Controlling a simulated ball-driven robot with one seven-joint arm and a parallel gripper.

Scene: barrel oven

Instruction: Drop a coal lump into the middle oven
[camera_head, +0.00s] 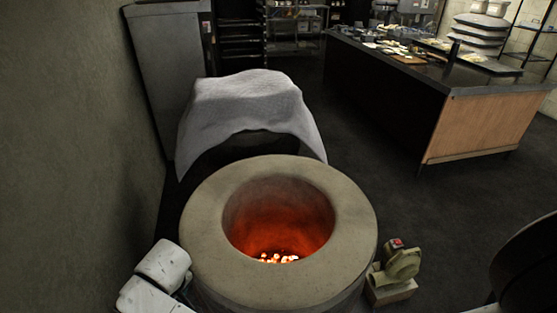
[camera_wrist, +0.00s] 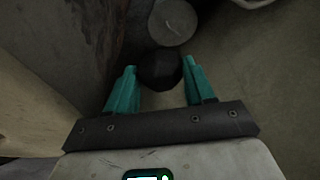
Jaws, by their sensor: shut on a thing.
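The coal lump (camera_wrist: 160,69) is dark and rounded. It sits between the two teal fingertips of my gripper (camera_wrist: 160,75) in the wrist view, and the gripper is shut on it. A round oven (camera_head: 205,205) with a thick pale rim stands in the lower middle of the head view. Its mouth is open and glows red inside, with bright embers (camera_head: 279,258) at the bottom. My gripper is not visible in the head view; white parts of my arm show at the oven's lower left. I cannot tell the lump's distance from the oven mouth.
Behind the oven, a grey cloth (camera_head: 245,105) drapes over a rounded shape. A small beige blower (camera_head: 402,265) stands at the oven's right. A dark rounded object (camera_head: 530,270) fills the lower right corner. A wall runs along the left. A counter (camera_head: 470,130) stands at the back right; floor between is clear.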

